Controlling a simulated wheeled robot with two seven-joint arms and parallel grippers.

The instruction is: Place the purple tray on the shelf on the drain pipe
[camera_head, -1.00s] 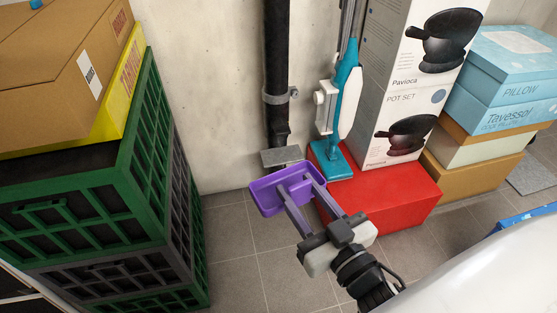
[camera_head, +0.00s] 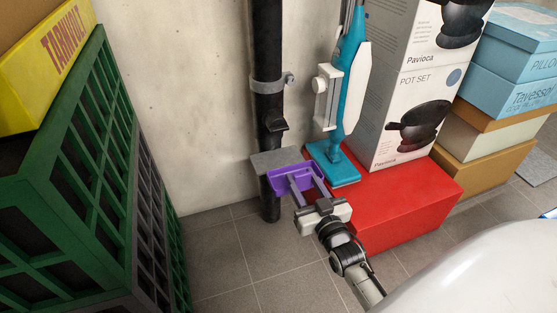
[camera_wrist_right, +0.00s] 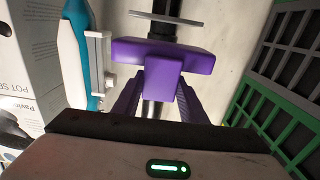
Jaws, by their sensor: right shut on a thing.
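The purple tray (camera_head: 290,176) is held by my right gripper (camera_head: 308,190), which is shut on its near side. The right wrist view also shows the purple tray (camera_wrist_right: 165,52) between the fingers (camera_wrist_right: 160,90). The grey shelf (camera_head: 274,159) sticks out from the black drain pipe (camera_head: 267,60), low on the wall. In the head view the tray is just in front of the shelf and overlaps its near edge; I cannot tell whether they touch. In the right wrist view the shelf (camera_wrist_right: 168,19) shows as a thin plate beyond the tray, with a gap between them. My left gripper is not in view.
A teal vacuum cleaner (camera_head: 342,110) stands on a red box (camera_head: 400,200) right of the pipe. Pot set boxes (camera_head: 400,130) stand on the red box. Green and grey crates (camera_head: 85,180) are stacked at the left. Bare tiled floor (camera_head: 225,262) lies between.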

